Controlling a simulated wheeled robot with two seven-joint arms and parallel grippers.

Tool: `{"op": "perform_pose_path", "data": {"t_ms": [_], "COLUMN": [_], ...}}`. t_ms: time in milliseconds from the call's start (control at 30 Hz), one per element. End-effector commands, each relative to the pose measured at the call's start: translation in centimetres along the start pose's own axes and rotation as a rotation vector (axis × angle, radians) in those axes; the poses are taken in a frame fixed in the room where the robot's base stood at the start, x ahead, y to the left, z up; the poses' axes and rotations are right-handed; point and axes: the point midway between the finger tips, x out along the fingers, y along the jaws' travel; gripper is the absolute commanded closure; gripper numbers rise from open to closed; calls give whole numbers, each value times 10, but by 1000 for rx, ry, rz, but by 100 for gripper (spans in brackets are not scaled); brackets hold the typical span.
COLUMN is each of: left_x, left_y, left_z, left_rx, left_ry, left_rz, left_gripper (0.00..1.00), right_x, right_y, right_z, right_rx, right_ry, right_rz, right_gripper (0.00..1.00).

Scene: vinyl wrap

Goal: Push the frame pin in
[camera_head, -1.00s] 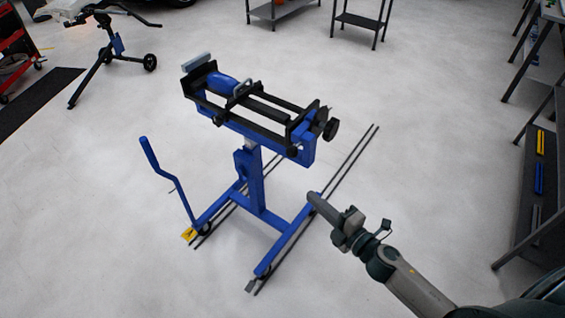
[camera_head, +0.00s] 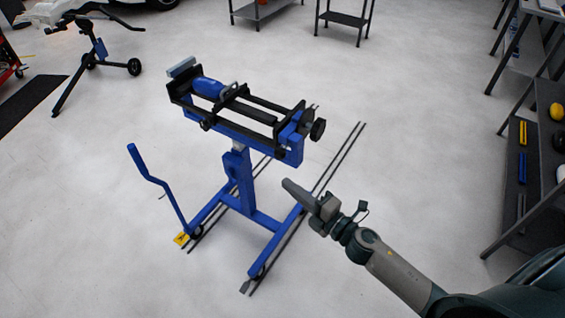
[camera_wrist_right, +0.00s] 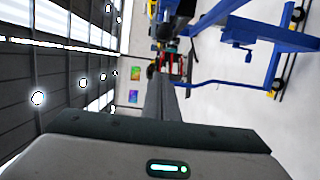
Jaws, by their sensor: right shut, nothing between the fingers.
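A blue wheeled stand (camera_head: 240,190) bears a black frame (camera_head: 262,113) with long rails in the middle of the head view. A blue cylinder (camera_head: 207,87) lies at the frame's left end, and a dark round knob (camera_head: 318,130) sits at its right end. I cannot make out the frame pin for certain. My right gripper (camera_head: 288,185) is shut and empty, in front of the stand's right side and apart from the frame in the picture. Its fingers (camera_wrist_right: 160,97) show together in the right wrist view, with blue stand parts (camera_wrist_right: 265,40) at upper right. My left gripper is out of view.
A yellow pedal (camera_head: 181,239) and a blue lever (camera_head: 150,178) are at the stand's left. Dark rails (camera_head: 340,160) lie on the floor. A shelf with rolls (camera_head: 523,133) stands at right. Another stand (camera_head: 95,55) is at back left.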

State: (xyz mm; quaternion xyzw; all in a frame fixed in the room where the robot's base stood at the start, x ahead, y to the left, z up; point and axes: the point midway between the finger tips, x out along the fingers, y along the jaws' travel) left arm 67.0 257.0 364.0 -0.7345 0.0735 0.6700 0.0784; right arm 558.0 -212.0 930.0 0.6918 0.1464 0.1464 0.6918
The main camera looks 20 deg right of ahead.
Motion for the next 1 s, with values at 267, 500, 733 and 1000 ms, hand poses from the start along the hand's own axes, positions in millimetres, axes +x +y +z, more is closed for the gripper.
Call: {"op": "perform_pose_path", "data": {"t_ms": [267,500,733,1000], "left_x": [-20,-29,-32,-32], "left_y": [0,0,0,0], "left_z": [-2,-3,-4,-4], "left_rx": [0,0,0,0], "left_ry": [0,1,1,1], "left_rz": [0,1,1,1], "left_gripper": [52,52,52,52], "right_x": [50,73,77,77], "right_y": [5,2,1,0], "right_z": [0,19,36,39], "right_rx": [1,0,0,0], "right_ry": [-1,-2,0,0], "right_rz": [2,0,0,0], "right_gripper": [100,100,100,100]}}
